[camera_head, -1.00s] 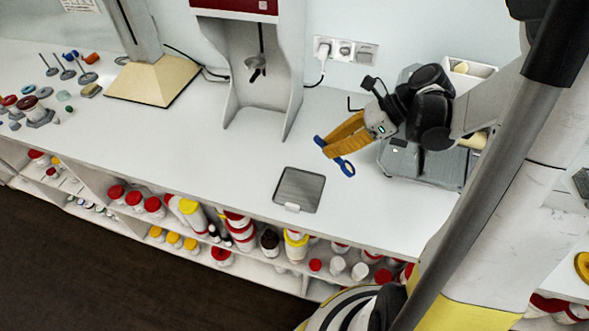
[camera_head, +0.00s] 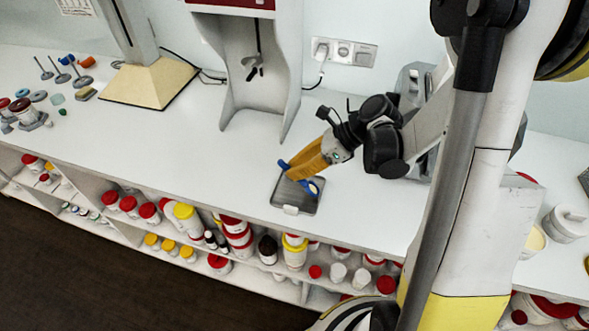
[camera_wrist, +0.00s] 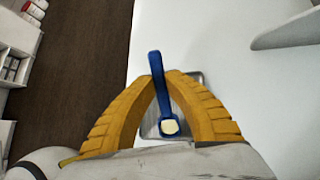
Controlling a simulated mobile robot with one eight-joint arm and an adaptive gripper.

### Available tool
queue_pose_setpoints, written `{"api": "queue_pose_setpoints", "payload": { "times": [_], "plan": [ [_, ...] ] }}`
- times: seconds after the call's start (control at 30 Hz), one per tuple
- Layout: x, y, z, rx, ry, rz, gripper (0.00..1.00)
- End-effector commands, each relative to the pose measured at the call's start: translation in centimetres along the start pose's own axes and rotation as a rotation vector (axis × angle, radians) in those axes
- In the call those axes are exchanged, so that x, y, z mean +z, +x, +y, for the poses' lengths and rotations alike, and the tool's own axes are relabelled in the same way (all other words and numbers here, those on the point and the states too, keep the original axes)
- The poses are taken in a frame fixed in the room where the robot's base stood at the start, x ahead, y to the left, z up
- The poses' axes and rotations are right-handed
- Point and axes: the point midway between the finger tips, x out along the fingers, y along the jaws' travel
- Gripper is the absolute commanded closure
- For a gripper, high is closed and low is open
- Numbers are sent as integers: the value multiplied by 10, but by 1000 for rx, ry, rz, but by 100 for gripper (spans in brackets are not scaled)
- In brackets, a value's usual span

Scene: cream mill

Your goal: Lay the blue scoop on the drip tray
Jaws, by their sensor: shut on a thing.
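The blue scoop (camera_head: 283,164) is held in the orange fingers of my gripper (camera_head: 293,174). In the wrist view the scoop (camera_wrist: 155,75) lies between the fingertips of my gripper (camera_wrist: 161,80), its handle pointing up the picture and its bowl, with something pale in it, lower down. The grey drip tray (camera_head: 284,200) lies flat on the white counter, beneath the scoop and fingers. In the wrist view the tray (camera_wrist: 191,80) shows partly behind the fingers. I cannot tell whether the scoop touches the tray.
A white machine frame (camera_head: 290,95) stands behind the tray. A stand with a cream base (camera_head: 150,82) and several small tools are to the left. A shelf (camera_head: 130,228) full of jars is below the counter's front edge. The counter left of the tray is clear.

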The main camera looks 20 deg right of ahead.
Motion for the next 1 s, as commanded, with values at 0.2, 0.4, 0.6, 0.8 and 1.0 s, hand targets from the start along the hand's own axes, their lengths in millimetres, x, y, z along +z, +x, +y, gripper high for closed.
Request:
{"api": "queue_pose_setpoints", "payload": {
  "times": [0.2, 0.4, 0.6, 0.8, 1.0],
  "plan": [
    [-2, 2, 0, 0, 0, 0, 71],
    [-2, 2, 0, 0, 0, 0, 67],
    [2, -2, 0, 0, 0, 0, 67],
    [2, -39, 0, -2, 3, 0, 67],
    [2, -86, 0, -3, 3, 0, 67]
  ]
}}
